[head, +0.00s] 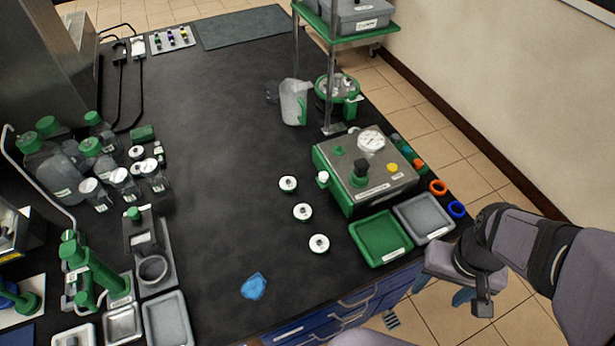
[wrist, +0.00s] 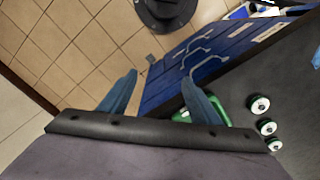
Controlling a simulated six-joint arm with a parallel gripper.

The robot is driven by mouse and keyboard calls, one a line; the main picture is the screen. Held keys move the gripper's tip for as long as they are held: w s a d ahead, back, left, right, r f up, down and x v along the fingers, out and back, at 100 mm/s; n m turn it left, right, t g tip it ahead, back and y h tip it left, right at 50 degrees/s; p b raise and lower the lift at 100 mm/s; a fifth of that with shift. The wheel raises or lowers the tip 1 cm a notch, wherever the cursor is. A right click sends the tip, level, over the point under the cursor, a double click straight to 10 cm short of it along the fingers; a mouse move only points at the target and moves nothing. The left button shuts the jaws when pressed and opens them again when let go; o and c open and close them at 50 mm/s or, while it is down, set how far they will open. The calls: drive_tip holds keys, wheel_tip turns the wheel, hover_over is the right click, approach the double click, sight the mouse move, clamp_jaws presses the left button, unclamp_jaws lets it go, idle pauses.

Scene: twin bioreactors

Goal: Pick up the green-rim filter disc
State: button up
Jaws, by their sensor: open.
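Three small round white discs with dark centres lie in a slanting row on the black bench in the head view: a far disc (head: 288,184), a middle disc (head: 302,212) and a near disc (head: 319,244). They also show at the right of the wrist view, as one disc (wrist: 259,105), another (wrist: 266,127) and a third (wrist: 274,146). Their rims look greenish, but I cannot tell the rim colours apart surely. My gripper (head: 441,290) is off the bench's right edge, right of the discs. Its blue fingers (wrist: 160,78) are apart with nothing between them.
A green tray (head: 380,238) and a grey tray (head: 425,218) lie between my gripper and the discs. A green pump box (head: 365,172) with a gauge stands behind them. Blue drawers (head: 350,305) front the bench. A blue crumpled item (head: 254,286) lies nearby. The bench's middle is clear.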

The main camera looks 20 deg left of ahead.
drive_tip(key=w+a+t, duration=0.1)
drive_tip(key=w+a, duration=0.4)
drive_tip(key=a, duration=0.3)
drive_tip(key=w+a+n+t+b, duration=0.1)
drive_tip(key=w+a, duration=0.5)
drive_tip(key=a, duration=0.3)
drive_tip(key=w+a+n+t+b, duration=0.1)
drive_tip(key=w+a, duration=0.5)
drive_tip(key=a, duration=0.2)
drive_tip(key=shift+w+a+r, duration=0.2)
drive_tip(key=shift+r, duration=0.05)
drive_tip(key=n+t+y, duration=0.1)
approach(288, 182)
drive_tip(key=f, duration=0.1)
drive_tip(key=shift+p+x, duration=1.3)
drive_tip(key=shift+x, duration=2.5)
drive_tip(key=shift+w+r, duration=0.1)
drive_tip(key=shift+c, duration=0.3)
drive_tip(key=c, duration=1)
